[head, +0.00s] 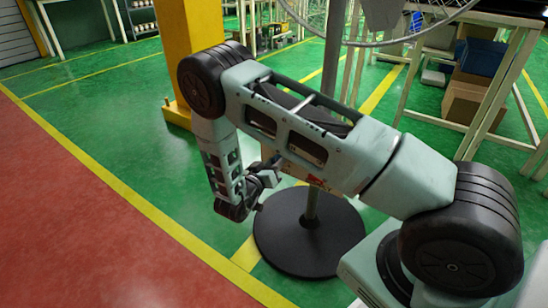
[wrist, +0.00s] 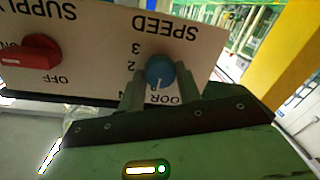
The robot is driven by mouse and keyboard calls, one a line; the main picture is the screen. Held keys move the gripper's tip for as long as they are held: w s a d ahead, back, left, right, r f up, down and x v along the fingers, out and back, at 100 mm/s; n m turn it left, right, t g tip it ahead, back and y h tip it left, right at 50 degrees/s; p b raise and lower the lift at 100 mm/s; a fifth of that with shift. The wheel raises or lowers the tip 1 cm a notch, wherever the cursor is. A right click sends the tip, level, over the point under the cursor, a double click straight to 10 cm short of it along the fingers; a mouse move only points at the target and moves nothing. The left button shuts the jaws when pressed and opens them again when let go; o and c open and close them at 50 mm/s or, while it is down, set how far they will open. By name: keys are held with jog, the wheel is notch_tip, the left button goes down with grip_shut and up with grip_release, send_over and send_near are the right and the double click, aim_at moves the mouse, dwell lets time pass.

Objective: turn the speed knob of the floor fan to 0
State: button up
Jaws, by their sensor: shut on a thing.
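The speed knob (wrist: 160,70) is blue and round, on a pale panel (wrist: 204,45) whose lettering appears upside down in the wrist view. Its white pointer line points down in the picture. The figures 3 and 2 show to its left; I cannot see the 0. My gripper (wrist: 160,82) has one finger on each side of the knob and is shut on it. In the head view, the floor fan shows as a grey pole (head: 333,70) on a round black base (head: 310,250). My arm hides most of its control panel there.
A red supply switch (wrist: 32,55) with ON and OFF marks sits left of the speed knob on the panel. A yellow column (head: 188,40) stands behind my arm. Shelving with cardboard boxes (head: 465,102) stands at the right.

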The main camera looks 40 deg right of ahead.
jog(key=shift+a+f+n, duration=0.1)
jog(key=shift+n, duration=0.3)
jog(key=o, duration=1)
jog(key=shift+c, duration=0.2)
jog(key=shift+a+p, duration=0.1)
jog(key=shift+p, duration=0.2)
jog(key=p+v, duration=0.3)
jog(key=v, duration=1.4)
jog(key=shift+a, duration=0.15)
